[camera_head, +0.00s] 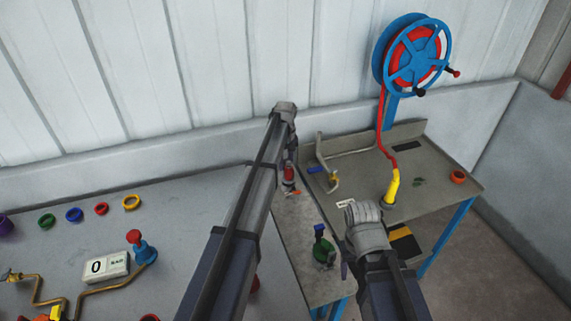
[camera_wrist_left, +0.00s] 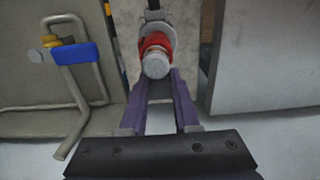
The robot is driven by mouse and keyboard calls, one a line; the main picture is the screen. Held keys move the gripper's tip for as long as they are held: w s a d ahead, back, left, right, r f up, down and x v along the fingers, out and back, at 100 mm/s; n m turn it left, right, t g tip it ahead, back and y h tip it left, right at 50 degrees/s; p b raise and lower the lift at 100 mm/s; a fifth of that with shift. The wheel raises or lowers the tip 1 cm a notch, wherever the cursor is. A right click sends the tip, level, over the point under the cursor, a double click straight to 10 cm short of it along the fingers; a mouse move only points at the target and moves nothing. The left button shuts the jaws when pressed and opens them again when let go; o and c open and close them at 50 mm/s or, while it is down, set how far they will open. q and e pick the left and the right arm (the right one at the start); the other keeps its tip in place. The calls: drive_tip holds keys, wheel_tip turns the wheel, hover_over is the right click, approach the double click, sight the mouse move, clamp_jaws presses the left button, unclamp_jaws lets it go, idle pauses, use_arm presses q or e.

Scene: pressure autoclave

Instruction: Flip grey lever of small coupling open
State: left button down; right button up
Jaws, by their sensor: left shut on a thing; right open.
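A red and grey coupling (camera_wrist_left: 156,50) with a round grey end sits at the fingertips of my left gripper (camera_wrist_left: 160,80) in the left wrist view. The purple jaws are shut on it; the exact contact and any grey lever are hard to make out. In the head view a red part (camera_head: 289,174) shows beside my left arm, which hides most of that gripper.
A bent pipe with a blue handle (camera_head: 318,170) stands on the bench (camera_head: 430,160). A hose reel (camera_head: 412,57) with a red hose and yellow nozzle (camera_head: 392,185) is behind it.

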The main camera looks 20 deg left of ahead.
use_arm(q)
drive_tip(key=shift+w+a, duration=0.3)
drive_tip(key=shift+w, duration=0.15)
idle(0.4)
drive_tip(key=shift+w+a+f+b, duration=0.55)
drive_tip(key=shift+w+a+b, duration=0.05)
drive_tip(key=shift+w, duration=0.25)
drive_tip(key=shift+w+a+f+b, duration=0.55)
drive_tip(key=shift+w+a, duration=0.05)
drive_tip(key=shift+w, duration=0.2)
drive_tip(key=shift+s+d, duration=0.1)
idle(0.7)
drive_tip(key=c, duration=0.6)
unclamp_jaws()
drive_tip(key=shift+f, duration=0.1)
drive_tip(key=shift+c, duration=0.2)
